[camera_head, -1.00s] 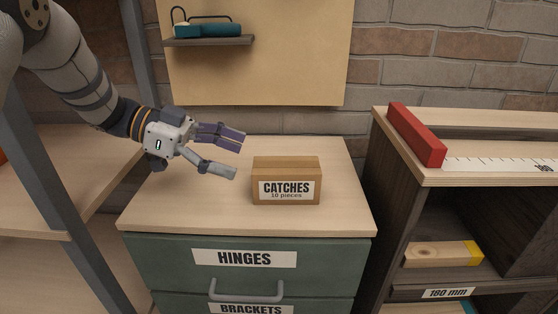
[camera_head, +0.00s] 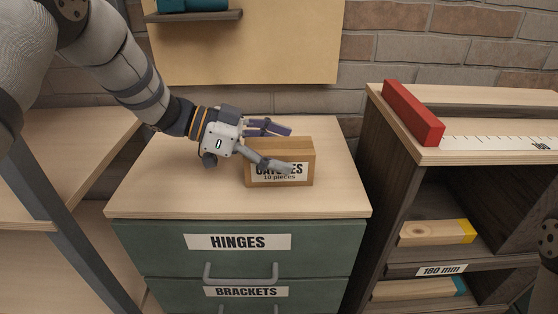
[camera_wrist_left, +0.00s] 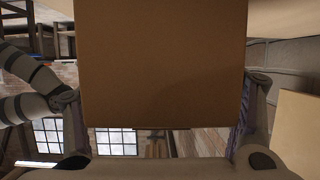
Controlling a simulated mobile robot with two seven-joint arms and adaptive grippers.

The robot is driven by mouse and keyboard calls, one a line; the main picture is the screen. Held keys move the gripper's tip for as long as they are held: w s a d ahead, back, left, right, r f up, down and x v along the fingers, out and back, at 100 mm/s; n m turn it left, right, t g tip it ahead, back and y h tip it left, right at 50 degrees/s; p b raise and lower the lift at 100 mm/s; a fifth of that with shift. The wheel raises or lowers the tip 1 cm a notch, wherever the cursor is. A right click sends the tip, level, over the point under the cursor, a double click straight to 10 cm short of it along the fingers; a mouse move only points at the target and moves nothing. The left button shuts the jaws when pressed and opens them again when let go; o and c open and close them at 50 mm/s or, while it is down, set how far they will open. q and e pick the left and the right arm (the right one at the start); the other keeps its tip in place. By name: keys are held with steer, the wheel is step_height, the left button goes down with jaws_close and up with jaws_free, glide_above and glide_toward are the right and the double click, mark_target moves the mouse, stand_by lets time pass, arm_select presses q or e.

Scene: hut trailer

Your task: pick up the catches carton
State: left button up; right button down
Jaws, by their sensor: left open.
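The catches carton (camera_head: 298,160) is a small brown box with a white label, upright on the wooden top of the green drawer cabinet (camera_head: 150,200). My left gripper (camera_head: 281,148) is open around the carton, with one finger across the front over part of the label and the other at the back. In the left wrist view the carton (camera_wrist_left: 160,65) fills the middle, between the two fingers of my left gripper (camera_wrist_left: 165,105). A gap shows beside at least one finger. I cannot tell whether the other touches. My right gripper is not in view.
To the right stands a shelf unit with a red block (camera_head: 413,112) and a white ruler (camera_head: 490,143) on top. A board with a small shelf (camera_head: 195,16) hangs behind the cabinet. The cabinet top is otherwise clear.

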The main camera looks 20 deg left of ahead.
arm_select(q)
steer(key=shift+r, duration=0.1)
steer(key=c, duration=1.7)
